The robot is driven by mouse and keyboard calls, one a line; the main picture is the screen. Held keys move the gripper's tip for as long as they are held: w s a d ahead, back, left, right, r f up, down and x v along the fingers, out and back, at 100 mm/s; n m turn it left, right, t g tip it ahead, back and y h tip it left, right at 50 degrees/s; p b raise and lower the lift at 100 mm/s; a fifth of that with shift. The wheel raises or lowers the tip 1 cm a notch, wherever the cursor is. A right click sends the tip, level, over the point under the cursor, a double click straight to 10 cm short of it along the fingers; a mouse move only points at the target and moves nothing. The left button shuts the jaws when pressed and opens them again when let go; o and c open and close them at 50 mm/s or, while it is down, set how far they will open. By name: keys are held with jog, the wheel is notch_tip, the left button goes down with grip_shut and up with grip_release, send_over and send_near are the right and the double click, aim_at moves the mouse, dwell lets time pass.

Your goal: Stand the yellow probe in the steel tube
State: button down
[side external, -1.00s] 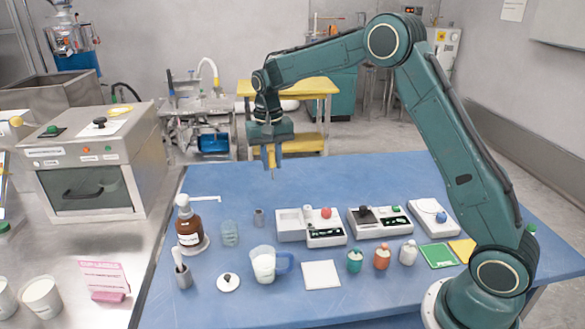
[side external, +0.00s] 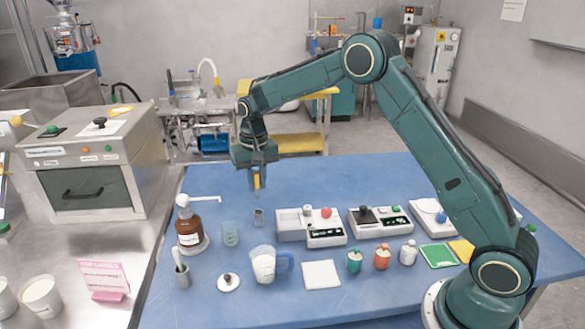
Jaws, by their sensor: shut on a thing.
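My gripper (side external: 256,182) is shut on the yellow probe (side external: 257,181), which hangs upright with its thin tip pointing down. The small grey steel tube (side external: 258,218) stands upright on the blue table, left of the white devices. The probe is above the tube and close over it in the picture. Its thin tip is hard to make out, so I cannot tell whether it is at or inside the tube's mouth.
A clear glass beaker (side external: 230,234) and a brown pump bottle (side external: 190,228) stand left of the tube. A white device with a red knob (side external: 312,226) stands to its right. A measuring jug (side external: 263,264) is in front. The table behind is clear.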

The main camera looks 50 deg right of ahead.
jog(key=shift+f, duration=1.95)
jog(key=shift+f, duration=1.8)
dwell(3.8)
jog(key=c, duration=1.2)
grip_release()
